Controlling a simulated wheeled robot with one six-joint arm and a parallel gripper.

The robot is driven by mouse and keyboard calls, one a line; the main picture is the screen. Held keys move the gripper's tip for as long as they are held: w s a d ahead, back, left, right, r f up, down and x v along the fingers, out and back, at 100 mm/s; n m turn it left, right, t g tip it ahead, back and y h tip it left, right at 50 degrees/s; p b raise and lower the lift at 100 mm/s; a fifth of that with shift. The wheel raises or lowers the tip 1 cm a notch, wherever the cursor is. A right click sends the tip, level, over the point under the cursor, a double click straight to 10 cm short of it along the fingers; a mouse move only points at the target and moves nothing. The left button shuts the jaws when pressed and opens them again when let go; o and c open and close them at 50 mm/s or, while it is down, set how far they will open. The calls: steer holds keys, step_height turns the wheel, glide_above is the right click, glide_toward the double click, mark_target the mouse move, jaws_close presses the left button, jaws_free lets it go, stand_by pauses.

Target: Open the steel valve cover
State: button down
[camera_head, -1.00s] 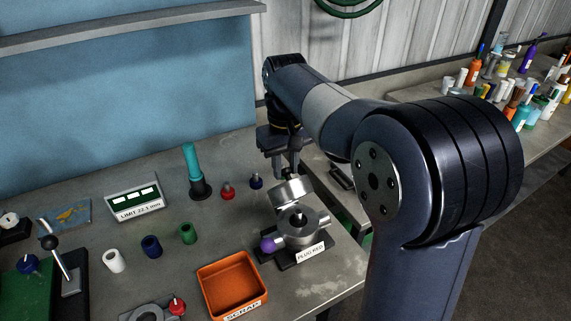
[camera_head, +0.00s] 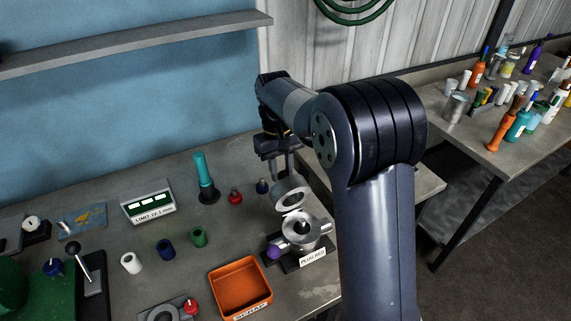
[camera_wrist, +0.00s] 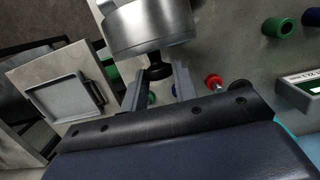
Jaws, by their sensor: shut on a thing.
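The steel valve cover (camera_head: 291,194) stands swung up and tilted back from the steel valve body (camera_head: 301,229), whose round opening shows. The body sits on a dark base with a "PLUG RED" label (camera_head: 312,257) and a purple ball (camera_head: 273,252) at its side. My gripper (camera_head: 284,174) is just behind the raised cover. In the wrist view my gripper (camera_wrist: 160,82) has its fingers on both sides of the black knob (camera_wrist: 158,72) on the cover (camera_wrist: 148,27) and is shut on it. The contact is partly hidden in the head view.
An orange scrap bin (camera_head: 240,288) stands in front left of the valve. A red plug (camera_head: 235,198), a blue plug (camera_head: 262,187) and a teal-handled tool (camera_head: 204,178) stand left of my gripper. A side bench (camera_head: 480,120) with several bottles is at the right.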

steer(key=shift+w+a+f+p, duration=0.25)
steer(key=shift+w+f, duration=0.15)
steer(key=shift+w, duration=0.2)
steer(key=shift+w+a+f+p, duration=0.25)
steer(key=shift+w+f, duration=0.1)
steer(key=shift+w, duration=0.2)
steer(key=c, duration=1.2)
jaws_free()
steer(key=shift+o, duration=0.2)
step_height(320, 180, up, 11)
steer(key=w, duration=0.1)
steer(key=shift+w+a+f+b, duration=0.15)
steer(key=shift+a+f+b, duration=0.1)
steer(key=shift+b, duration=0.2)
steer(key=shift+c, duration=0.2)
